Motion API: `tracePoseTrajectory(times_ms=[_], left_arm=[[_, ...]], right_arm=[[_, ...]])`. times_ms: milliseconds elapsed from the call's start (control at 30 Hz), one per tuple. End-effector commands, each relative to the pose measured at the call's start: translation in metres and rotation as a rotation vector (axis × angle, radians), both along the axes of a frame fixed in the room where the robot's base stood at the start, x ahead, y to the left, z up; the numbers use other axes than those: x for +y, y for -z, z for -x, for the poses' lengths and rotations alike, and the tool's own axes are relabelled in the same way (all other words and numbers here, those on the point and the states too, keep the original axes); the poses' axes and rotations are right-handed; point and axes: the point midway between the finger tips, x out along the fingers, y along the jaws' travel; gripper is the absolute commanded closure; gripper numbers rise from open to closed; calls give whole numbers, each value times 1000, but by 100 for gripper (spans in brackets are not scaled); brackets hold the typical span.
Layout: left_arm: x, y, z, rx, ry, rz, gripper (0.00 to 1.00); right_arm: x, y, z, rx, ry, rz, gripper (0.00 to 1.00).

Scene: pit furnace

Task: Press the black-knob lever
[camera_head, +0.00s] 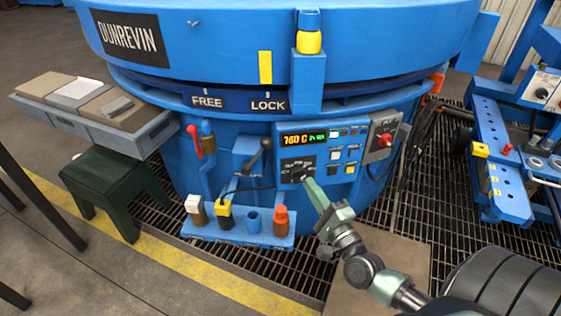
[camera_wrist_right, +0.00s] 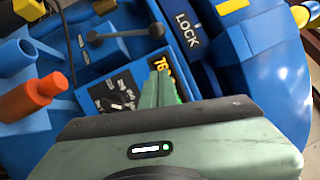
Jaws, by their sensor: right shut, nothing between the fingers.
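The black-knob lever (camera_head: 266,143) is a dark rod with a round black knob, on a blue bracket at the furnace front, left of the control panel (camera_head: 336,150). In the right wrist view the lever (camera_wrist_right: 125,34) lies above and left of the fingers. My right gripper (camera_head: 309,183) is shut and empty. Its green fingertips are in front of the panel's lower left, by the black selector plate (camera_head: 296,167), right of and below the lever. The fingers also show in the right wrist view (camera_wrist_right: 158,78). They appear apart from the lever. My left gripper is out of view.
A red-handled lever (camera_head: 194,140) stands further left. Below is a blue shelf (camera_head: 235,237) with several coloured holders, including an orange bottle-like one (camera_head: 281,220). A grey tray (camera_head: 148,140) juts out at left. A blue bench (camera_head: 500,165) stands at right.

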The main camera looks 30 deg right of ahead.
Motion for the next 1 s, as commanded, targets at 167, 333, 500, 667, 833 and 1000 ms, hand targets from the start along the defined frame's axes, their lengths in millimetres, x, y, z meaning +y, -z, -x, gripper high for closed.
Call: tracePoseTrajectory(times_ms=[167,333,500,667,833,1000], left_arm=[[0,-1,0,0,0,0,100],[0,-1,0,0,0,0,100],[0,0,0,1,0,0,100],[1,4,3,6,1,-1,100],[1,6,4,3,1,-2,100],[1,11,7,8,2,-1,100]], right_arm=[[0,-3,0,-7,0,-11,100],[0,-3,-1,-6,0,-9,100],[-1,-6,-13,-9,0,-9,100],[-4,-11,-43,-9,1,-7,100],[-6,-17,-80,-9,0,-7,100],[0,-25,-108,-7,0,-12,100]])
